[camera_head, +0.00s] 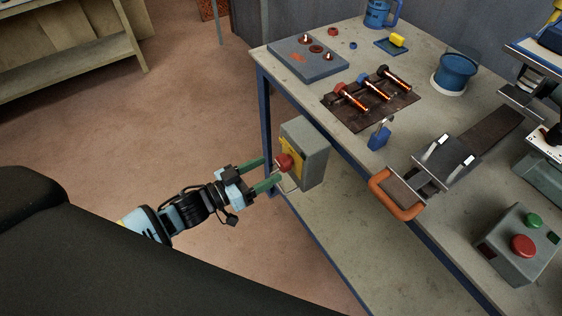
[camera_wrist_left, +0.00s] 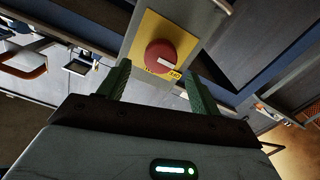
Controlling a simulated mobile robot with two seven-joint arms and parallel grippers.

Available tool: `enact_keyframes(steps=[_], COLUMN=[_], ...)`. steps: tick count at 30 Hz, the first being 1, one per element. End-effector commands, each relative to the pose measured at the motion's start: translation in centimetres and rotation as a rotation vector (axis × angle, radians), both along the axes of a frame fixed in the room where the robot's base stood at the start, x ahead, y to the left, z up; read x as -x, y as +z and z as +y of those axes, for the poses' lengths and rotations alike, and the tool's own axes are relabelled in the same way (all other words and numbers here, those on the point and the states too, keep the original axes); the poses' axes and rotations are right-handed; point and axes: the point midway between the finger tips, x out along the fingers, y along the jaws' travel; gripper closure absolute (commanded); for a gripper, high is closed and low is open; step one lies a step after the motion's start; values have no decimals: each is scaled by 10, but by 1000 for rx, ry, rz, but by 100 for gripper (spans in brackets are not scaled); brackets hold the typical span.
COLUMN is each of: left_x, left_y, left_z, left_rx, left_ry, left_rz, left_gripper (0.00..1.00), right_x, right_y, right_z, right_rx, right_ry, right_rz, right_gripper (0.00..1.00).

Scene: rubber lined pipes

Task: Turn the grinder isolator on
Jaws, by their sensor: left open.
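The grinder isolator (camera_head: 308,153) is a grey box on the side of the bench, with a yellow plate and a red rotary knob (camera_head: 284,163) facing my arm. In the left wrist view the red knob (camera_wrist_left: 161,57) shows a white pointer bar that lies nearly level in the picture, on the yellow plate (camera_wrist_left: 166,30). In the wrist view the fingers (camera_wrist_left: 160,88) are spread below and beside the knob. I cannot tell whether they touch it. My right gripper is not in view.
The workbench (camera_head: 310,110) has blue legs and a lower shelf. On it are a grey block (camera_head: 307,60), a dark plate with copper rods (camera_head: 370,97), a blue tub (camera_head: 454,74), an orange-handled tool (camera_head: 396,194) and a red-and-green button box (camera_head: 520,246). Floor at left is clear.

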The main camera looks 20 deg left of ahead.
Motion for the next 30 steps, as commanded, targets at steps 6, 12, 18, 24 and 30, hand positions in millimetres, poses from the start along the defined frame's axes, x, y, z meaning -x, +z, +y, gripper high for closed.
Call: enact_keyframes(steps=[6,12,18,24,30], left_x=[-27,-40,-42,-42,-42], left_y=[1,0,0,0,0], left_z=[-21,-31,-33,-33,-33], left_rx=[0,1,0,0,0], left_ry=[1,1,0,0,0], left_rz=[-2,1,0,0,0], left_gripper=[36,36,36,45,71], right_x=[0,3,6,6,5], right_y=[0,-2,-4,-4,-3], right_z=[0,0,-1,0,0], right_rx=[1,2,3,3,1], right_ry=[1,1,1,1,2], right_rz=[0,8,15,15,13], right_gripper=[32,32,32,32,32])
